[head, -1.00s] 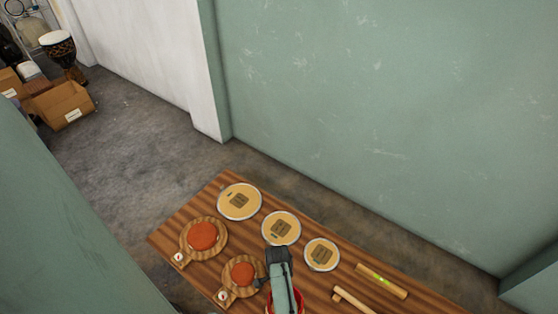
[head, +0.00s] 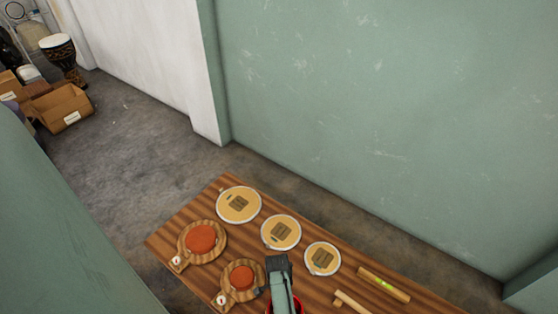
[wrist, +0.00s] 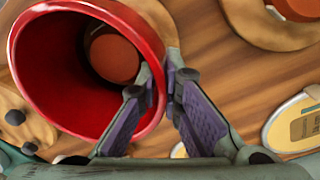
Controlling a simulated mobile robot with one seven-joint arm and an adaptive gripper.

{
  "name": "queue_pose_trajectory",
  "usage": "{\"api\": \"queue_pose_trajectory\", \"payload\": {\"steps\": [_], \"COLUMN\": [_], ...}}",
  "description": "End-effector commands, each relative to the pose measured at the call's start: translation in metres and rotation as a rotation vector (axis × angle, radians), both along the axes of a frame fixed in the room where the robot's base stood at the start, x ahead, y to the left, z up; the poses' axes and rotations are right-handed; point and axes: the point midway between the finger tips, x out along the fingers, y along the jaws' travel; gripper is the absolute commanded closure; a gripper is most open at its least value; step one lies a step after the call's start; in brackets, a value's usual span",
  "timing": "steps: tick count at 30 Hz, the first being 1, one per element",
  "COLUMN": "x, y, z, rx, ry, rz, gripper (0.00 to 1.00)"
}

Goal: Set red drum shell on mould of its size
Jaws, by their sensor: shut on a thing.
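My gripper (head: 278,263) is shut on the wall of the red drum shell (wrist: 45,70), one finger inside the rim and one outside. In the head view the shell (head: 300,304) shows only as red edges at the bottom, mostly hidden by my arm. In the wrist view a terracotta dome shows through the open shell; I cannot tell whether the shell touches anything below. Two terracotta moulds on round wooden boards stand on the table's left: a larger one (head: 201,238) and a smaller one (head: 242,277), just left of my gripper.
Three pale discs with metal rims (head: 239,205) (head: 281,232) (head: 322,258) lie along the back of the wooden table (head: 195,215). A level (head: 384,284) and a wooden mallet-like tool (head: 350,301) lie at right. A green wall stands behind.

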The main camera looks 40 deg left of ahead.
Motion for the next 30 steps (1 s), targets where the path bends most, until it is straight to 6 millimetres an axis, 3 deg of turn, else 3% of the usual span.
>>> {"api": "queue_pose_trajectory", "payload": {"steps": [5, 6, 16, 26, 30], "x": [0.000, 0.000, 0.000, 0.000, 0.001], "y": [0.000, 0.000, 0.000, 0.000, 0.001], "z": [-0.001, -0.001, -0.002, 0.000, 0.013], "rx": [0.000, 0.001, 0.001, 0.001, 0.002], "ry": [0.000, -0.001, 0.000, 0.000, -0.002], "rz": [-0.001, -0.001, 0.000, 0.000, -0.001], "gripper": [1.00, 0.93, 0.71, 0.70, 0.70]}}
